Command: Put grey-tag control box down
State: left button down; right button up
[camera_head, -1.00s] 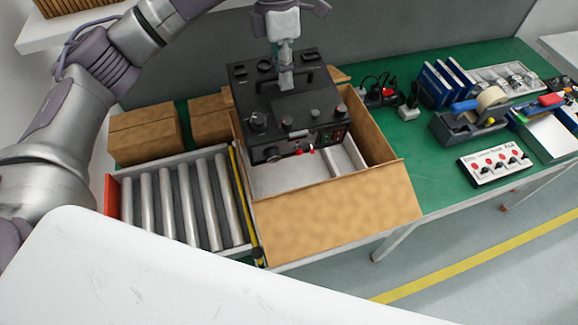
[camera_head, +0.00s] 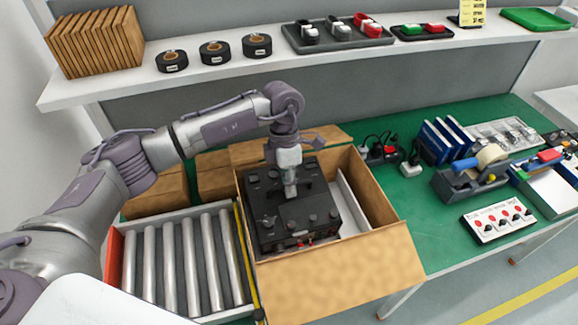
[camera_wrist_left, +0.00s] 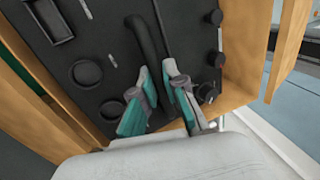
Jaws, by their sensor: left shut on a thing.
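The black control box (camera_head: 306,208) is inside the open cardboard box (camera_head: 395,262), toward its left side. It looks nearly level; whether it rests on the bottom I cannot tell. My left gripper (camera_head: 291,190) comes down from above and is shut on the handle of the control box. In the left wrist view the gripper's fingers (camera_wrist_left: 160,100) close around the dark handle (camera_wrist_left: 146,45), with the box's top panel (camera_wrist_left: 90,65) below. I cannot make out a grey tag. My right gripper is not in view.
A roller conveyor (camera_head: 185,262) stands left of the cardboard box. Closed cartons (camera_head: 160,195) stand behind the rollers. On the green table to the right are a tape dispenser (camera_head: 470,175) and a white switch panel (camera_head: 497,219). A shelf (camera_head: 240,68) runs above the back.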

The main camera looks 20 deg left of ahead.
pick_arm(q)
jog(key=shift+f+p, duration=0.65)
jog(key=shift+f, duration=1.45)
jog(key=shift+s+f, duration=0.15)
jog(key=shift+f, duration=0.05)
jog(key=c, duration=1.6)
grip_release()
jog(key=shift+f, duration=0.2)
jog(key=o, duration=0.4)
jog(key=shift+d+r, duration=0.1)
jog(key=shift+r, duration=0.1)
jog(key=shift+r, duration=0.1)
jog(key=shift+r+b, duration=0.2)
jog(key=shift+b, duration=0.1)
jog(key=b+v, duration=0.3)
jog(key=v, duration=0.7)
jog(key=shift+r+b, duration=0.2)
jog(key=shift+b, duration=0.1)
jog(key=shift+w+r, duration=0.2)
jog(key=shift+r, duration=0.4)
